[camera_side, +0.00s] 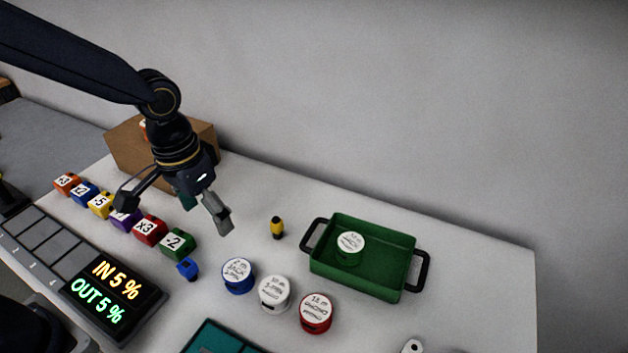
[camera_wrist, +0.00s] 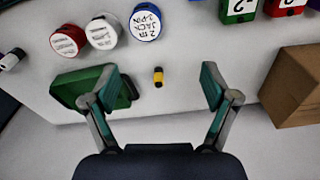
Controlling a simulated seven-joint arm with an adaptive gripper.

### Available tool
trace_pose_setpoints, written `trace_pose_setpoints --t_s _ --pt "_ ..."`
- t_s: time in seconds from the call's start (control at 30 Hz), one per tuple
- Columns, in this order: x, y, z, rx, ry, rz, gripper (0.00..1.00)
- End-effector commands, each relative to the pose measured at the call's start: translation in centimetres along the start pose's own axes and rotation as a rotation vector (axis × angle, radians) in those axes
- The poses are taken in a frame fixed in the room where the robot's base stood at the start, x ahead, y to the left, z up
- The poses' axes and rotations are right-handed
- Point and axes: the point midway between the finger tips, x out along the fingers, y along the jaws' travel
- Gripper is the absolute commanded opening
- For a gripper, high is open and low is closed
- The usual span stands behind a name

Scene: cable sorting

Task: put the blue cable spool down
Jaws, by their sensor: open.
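The blue cable spool (camera_side: 238,276) stands on the white table with its white labelled top up, left of the white spool (camera_side: 274,293) and the red spool (camera_side: 315,313). It also shows in the wrist view (camera_wrist: 145,21), at the top, beyond my fingers. My gripper (camera_side: 178,207) is open and empty, raised over the table near the cardboard box. Its two spread fingers show in the wrist view (camera_wrist: 158,88) with nothing between them. A green spool (camera_side: 350,247) is inside the green tray (camera_side: 392,285).
A small yellow-and-black item (camera_side: 277,227) stands between my gripper and the tray. A row of coloured numbered blocks (camera_side: 150,229) lies left, near a display panel (camera_side: 107,289). A cardboard box (camera_side: 128,150) stands behind my gripper. The table right of the tray is clear.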

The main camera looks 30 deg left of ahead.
Motion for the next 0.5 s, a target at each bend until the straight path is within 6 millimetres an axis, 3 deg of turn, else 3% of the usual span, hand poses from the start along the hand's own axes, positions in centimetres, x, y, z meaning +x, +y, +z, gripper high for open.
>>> trace_pose_setpoints --t_s 0.03,0.1,0.2,0.3,0.5 --pt "-2.4 -1.4 0.5 -0.024 0.054 0.0 0.86" --pt "-5.3 -3.4 1.9 -0.051 0.12 -0.004 0.86" --pt "-8.8 -5.7 4.5 -0.089 0.216 -0.015 0.86" --pt "-11.0 -7.3 7.2 -0.12 0.297 -0.027 0.86" --pt "-12.8 -8.7 10.5 -0.154 0.392 -0.046 0.86"
